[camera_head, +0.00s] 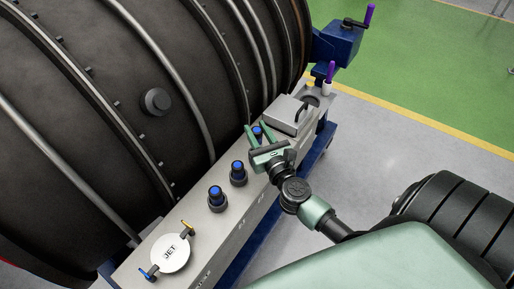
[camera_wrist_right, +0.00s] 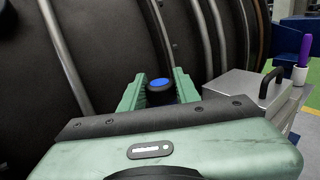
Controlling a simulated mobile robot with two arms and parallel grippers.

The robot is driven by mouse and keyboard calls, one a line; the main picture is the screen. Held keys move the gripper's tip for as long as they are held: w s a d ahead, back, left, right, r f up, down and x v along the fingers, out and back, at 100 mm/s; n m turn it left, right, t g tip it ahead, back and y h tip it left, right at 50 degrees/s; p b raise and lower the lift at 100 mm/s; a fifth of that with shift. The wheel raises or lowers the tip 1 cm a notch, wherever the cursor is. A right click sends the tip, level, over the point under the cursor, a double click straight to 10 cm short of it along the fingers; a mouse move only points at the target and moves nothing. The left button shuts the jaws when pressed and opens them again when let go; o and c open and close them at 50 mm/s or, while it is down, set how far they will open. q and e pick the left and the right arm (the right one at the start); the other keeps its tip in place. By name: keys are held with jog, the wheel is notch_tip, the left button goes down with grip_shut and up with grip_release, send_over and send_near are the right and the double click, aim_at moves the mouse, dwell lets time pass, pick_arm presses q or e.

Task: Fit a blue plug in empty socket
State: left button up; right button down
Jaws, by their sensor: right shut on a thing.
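My right gripper (camera_head: 258,129) reaches over the grey bench from the right, shut on a blue plug (camera_head: 257,131) with a dark body and blue top. In the right wrist view the same plug (camera_wrist_right: 159,85) sits between the two green fingers of my right gripper (camera_wrist_right: 159,91). Two other blue-topped plugs, one in the middle (camera_head: 238,173) and one nearer (camera_head: 217,199), stand upright on dark round bases in a row on the bench. I cannot make out an empty socket; my gripper hides part of the bench top. My left gripper is out of view.
The large dark engine casing (camera_head: 120,100) stands close behind the bench (camera_head: 205,232). A grey box with a black handle (camera_head: 287,114) is just beyond my right gripper. A round JET cover (camera_head: 171,253) lies at the near end. Open floor (camera_head: 385,150) is on the right.

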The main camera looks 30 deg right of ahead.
jog(key=shift+f+b, duration=0.3)
jog(key=shift+f, duration=0.55)
jog(key=shift+f+b, duration=0.95)
jog(key=shift+f, duration=0.75)
jog(key=shift+f, duration=0.25)
jog(key=c, duration=1)
grip_release()
jog(key=shift+c, duration=0.2)
jog(key=shift+r, duration=0.1)
